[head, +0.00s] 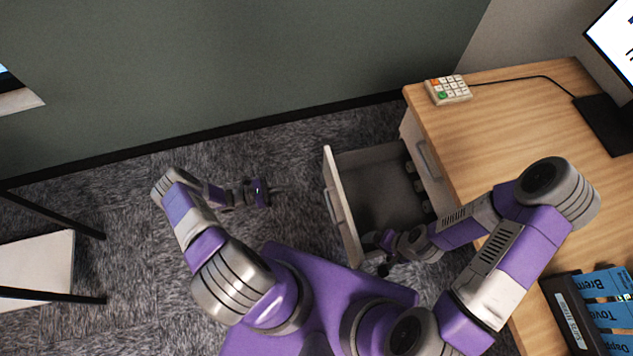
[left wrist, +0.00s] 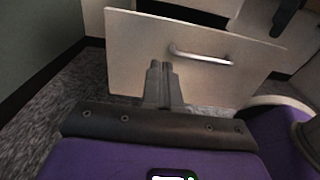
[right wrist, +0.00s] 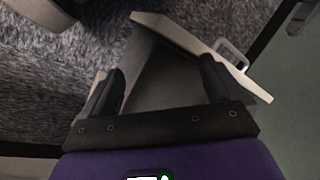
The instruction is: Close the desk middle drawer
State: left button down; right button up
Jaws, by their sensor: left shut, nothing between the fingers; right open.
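The desk middle drawer (head: 341,205) is pulled out from the desk, its pale front panel facing left. In the left wrist view its front panel (left wrist: 200,60) with a metal handle (left wrist: 200,55) fills the middle. My left gripper (head: 282,188) is shut and empty, to the left of the panel in the head view, with its fingers (left wrist: 160,70) pointing at it. My right gripper (head: 372,255) is at the drawer's near end in the head view. In the right wrist view it is open (right wrist: 160,85), with the drawer (right wrist: 180,45) showing between and beyond its fingers.
The wooden desk (head: 480,130) stands at the right, with a keypad (head: 448,90) on it and another drawer front (head: 427,158) below its top. A black box with blue folders (head: 600,300) is at the near right. Carpet (head: 110,200) is open left of the drawer.

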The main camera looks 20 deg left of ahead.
aim_at(332, 176)
pick_arm(q)
jog(key=b+x, duration=0.1)
jog(key=x, duration=1.2)
jog(key=shift+w+d, duration=0.3)
jog(key=shift+r, duration=0.1)
